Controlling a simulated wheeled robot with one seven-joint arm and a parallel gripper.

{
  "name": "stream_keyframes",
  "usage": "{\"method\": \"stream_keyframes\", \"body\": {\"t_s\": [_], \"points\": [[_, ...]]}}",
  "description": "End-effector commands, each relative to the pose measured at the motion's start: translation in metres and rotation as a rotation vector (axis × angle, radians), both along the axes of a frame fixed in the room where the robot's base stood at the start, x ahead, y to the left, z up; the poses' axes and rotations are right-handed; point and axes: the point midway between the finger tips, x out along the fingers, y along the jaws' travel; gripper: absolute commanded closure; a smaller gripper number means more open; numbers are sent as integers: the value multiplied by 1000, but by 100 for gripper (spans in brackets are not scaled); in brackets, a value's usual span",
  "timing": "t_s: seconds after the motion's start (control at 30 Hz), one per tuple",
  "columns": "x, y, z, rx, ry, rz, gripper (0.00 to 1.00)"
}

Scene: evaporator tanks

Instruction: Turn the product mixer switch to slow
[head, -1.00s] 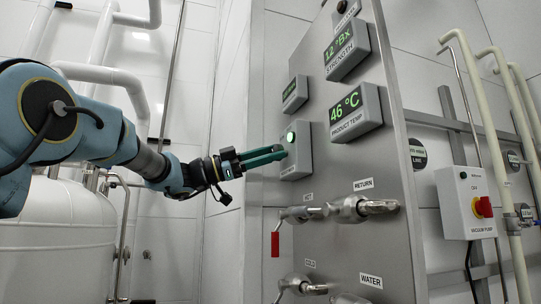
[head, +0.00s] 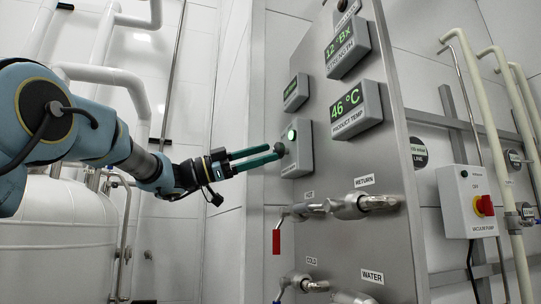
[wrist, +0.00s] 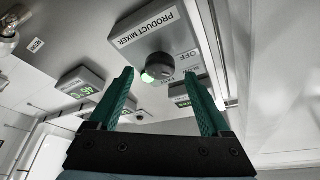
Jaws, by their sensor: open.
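The product mixer box (head: 303,150) is grey, with a lit green lamp (head: 291,135), on the steel panel. In the wrist view the box (wrist: 138,35) carries the label PRODUCT MIXER. Its round dark switch knob (wrist: 160,65) sits beside the words OFF, SLOW and FAST, seen upside down. I cannot tell where the knob points. My gripper (head: 272,153) is open, its two green fingers aimed at the box. In the wrist view the knob lies between the fingertips, seemingly just beyond them. In the head view the fingertips partly hide the knob; contact is unclear.
Display boxes, including the product temperature one (head: 356,110), stand out from the panel nearby. Below are pipe valves, one with a red handle (head: 276,243). A vacuum pump box (head: 468,200) is at right. A white tank (head: 65,240) stands at left.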

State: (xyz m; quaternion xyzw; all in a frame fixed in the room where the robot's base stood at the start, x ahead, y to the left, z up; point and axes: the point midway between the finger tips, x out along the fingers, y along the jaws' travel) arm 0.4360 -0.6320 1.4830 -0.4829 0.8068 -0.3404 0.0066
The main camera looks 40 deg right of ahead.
Motion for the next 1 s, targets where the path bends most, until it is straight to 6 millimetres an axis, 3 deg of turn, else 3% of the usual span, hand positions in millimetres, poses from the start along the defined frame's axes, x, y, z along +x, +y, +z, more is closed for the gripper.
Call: {"method": "stream_keyframes", "body": {"t_s": [0.2,0.4,1.0], "points": [[25,36,-18,0,-1,3,19],[40,58,-26,0,1,1,19],[44,65,-27,0,0,0,19]]}}
